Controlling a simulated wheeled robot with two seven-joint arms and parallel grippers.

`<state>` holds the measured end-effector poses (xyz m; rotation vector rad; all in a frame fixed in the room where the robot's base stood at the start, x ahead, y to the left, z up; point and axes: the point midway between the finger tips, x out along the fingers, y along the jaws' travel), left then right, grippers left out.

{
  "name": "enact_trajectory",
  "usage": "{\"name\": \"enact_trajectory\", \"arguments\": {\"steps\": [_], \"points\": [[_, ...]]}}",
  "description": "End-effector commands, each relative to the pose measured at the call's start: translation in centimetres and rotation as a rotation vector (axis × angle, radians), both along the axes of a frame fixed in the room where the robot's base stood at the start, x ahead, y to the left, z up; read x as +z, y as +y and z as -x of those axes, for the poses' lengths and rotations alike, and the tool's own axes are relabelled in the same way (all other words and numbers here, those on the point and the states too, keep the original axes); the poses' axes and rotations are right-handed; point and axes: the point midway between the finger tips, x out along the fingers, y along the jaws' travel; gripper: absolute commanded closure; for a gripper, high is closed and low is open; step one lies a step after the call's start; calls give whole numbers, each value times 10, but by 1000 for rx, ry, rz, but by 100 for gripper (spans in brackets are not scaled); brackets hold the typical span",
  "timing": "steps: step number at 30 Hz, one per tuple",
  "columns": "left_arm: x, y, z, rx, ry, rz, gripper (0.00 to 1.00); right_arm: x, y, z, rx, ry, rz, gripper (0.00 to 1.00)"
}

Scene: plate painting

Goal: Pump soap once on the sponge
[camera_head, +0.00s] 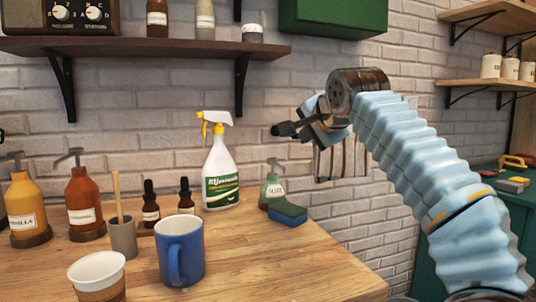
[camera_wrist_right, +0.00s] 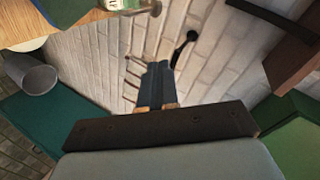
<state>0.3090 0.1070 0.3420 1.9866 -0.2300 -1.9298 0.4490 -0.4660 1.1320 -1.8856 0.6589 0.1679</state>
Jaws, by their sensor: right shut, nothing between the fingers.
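The soap bottle (camera_head: 271,190) is a small green pump bottle with a pale label, standing upright at the table's back right. Its grey pump head (camera_head: 274,163) is on top. The sponge (camera_head: 288,211), blue and green, lies in front and to the right of the bottle, partly covering its lower side. My right gripper (camera_head: 281,130) is shut and empty, held in the air above the pump head with a gap. Its closed fingers (camera_wrist_right: 157,82) show in the right wrist view against the brick wall. My left gripper is not in view.
A white spray bottle (camera_head: 220,176) stands left of the soap. A blue mug (camera_head: 181,250), a white cup (camera_head: 98,275), a grey pot with a stick (camera_head: 122,238) and several other bottles fill the left side. The table's front right (camera_head: 290,265) is clear.

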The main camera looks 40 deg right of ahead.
Motion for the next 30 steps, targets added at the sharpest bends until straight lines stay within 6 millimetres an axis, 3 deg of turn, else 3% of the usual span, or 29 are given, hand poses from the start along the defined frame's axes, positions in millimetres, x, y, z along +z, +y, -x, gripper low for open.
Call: {"name": "enact_trajectory", "arguments": {"steps": [11, 24, 30], "points": [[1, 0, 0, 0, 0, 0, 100, -7, -5, -13, 0, 3, -2, 100], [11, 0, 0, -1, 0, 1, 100, -42, -38, -87, 0, 3, -2, 100], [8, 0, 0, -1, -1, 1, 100, -59, -25, -106, 2, 1, -2, 100]]}}
